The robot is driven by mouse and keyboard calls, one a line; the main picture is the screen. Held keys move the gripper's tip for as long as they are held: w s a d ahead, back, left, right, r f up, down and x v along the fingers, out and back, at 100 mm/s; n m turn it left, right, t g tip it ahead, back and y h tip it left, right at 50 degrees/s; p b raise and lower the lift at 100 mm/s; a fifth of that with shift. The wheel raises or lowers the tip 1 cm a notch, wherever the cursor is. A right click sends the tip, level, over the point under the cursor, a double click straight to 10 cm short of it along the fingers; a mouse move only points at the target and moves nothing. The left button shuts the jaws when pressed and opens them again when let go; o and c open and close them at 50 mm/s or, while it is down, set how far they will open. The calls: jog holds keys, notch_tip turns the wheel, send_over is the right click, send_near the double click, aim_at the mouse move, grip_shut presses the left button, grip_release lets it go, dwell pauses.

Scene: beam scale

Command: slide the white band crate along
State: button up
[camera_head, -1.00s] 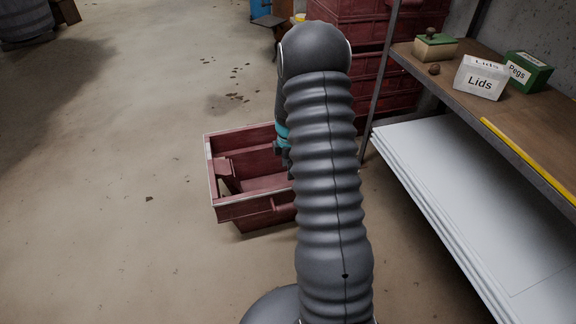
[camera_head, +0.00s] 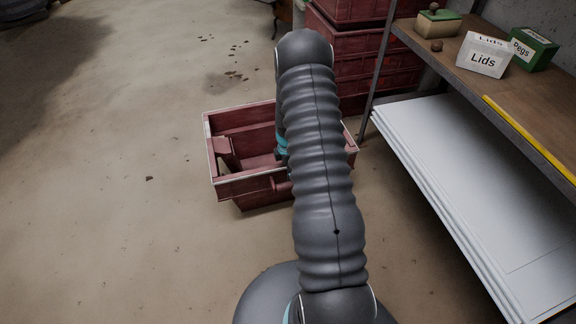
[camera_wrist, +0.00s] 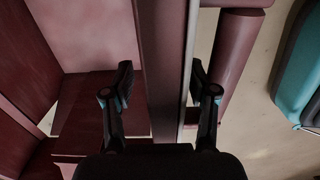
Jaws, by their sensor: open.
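The dark red crate with a white band along its rim (camera_head: 232,184) stands on the floor, left of the shelf. My arm crosses in front of it and hides part of its right side. In the wrist view, my gripper (camera_wrist: 161,84) is open, with one finger on each side of the crate's wall (camera_wrist: 161,50). The left finger is on the inner side and the right finger on the outer side, by a rounded red bar (camera_wrist: 232,55). Gaps show between fingers and wall. My gripper is mostly hidden by my arm in the head view.
Stacked red crates (camera_head: 350,73) stand behind the crate. A shelf at right holds a Lids box (camera_head: 483,57), a green Pegs box (camera_head: 533,48) and a green-topped wooden box (camera_head: 437,24), with white panels (camera_head: 480,190) below. Floor at left is clear.

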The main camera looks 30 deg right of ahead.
grip_shut()
jog(key=shift+w+d+r, duration=0.1)
jog(key=shift+w+r, duration=0.05)
jog(key=shift+w, duration=0.1)
jog(key=w+d+b, duration=0.2)
jog(key=w+b, duration=0.3)
jog(key=w, duration=0.7)
jog(key=w+d+b, duration=0.3)
jog(key=w+b, duration=0.2)
jog(key=w, duration=0.7)
jog(key=shift+d+b, duration=0.35)
jog(key=shift+b, duration=0.05)
dwell(2.7)
dwell(0.4)
